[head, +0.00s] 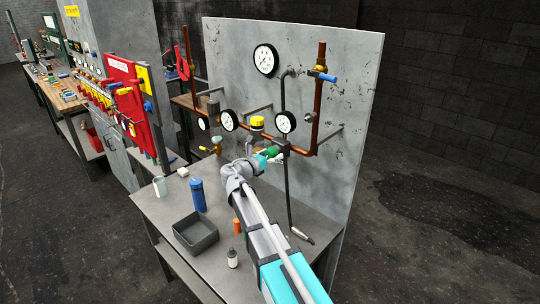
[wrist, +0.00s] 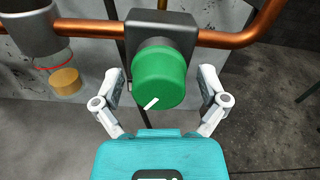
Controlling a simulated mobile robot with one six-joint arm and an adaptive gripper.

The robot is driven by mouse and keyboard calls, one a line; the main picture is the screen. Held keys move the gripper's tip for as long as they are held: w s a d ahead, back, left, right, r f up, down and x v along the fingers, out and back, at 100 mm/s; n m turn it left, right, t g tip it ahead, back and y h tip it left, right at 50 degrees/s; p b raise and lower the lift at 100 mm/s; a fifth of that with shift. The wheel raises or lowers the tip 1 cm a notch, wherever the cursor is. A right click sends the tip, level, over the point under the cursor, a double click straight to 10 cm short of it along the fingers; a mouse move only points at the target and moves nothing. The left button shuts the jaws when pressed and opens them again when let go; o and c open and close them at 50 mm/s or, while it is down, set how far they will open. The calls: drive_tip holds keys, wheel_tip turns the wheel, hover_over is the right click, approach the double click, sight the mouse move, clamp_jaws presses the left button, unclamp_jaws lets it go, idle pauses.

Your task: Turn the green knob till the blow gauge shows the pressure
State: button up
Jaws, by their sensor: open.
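The green knob (wrist: 158,78) sits on a dark block on the copper pipe, with a white pointer mark toward its lower left edge in the wrist view. My gripper (wrist: 159,88) is open, with one finger on each side of the knob and gaps visible on both sides. In the head view the knob (head: 271,153) shows just beyond my gripper (head: 264,158). Several white round gauges are on the panel: a large one (head: 265,59) at the top, one (head: 285,122) above the knob, and one (head: 228,120) to the left. Their needles are too small to read, and I cannot tell which is the blow gauge.
A yellow-capped fitting (head: 257,122) and a blue-handled valve (head: 327,77) are on the pipework. The bench (head: 160,215) holds a dark tray (head: 196,236), a blue bottle (head: 198,195), an orange item (head: 236,227) and a small white bottle (head: 232,258). A red board (head: 128,95) stands left.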

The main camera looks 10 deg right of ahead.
drive_tip(key=c, duration=1.1)
drive_tip(key=shift+a, duration=0.35)
drive_tip(key=shift+c, duration=0.3)
drive_tip(key=shift+d, duration=0.25)
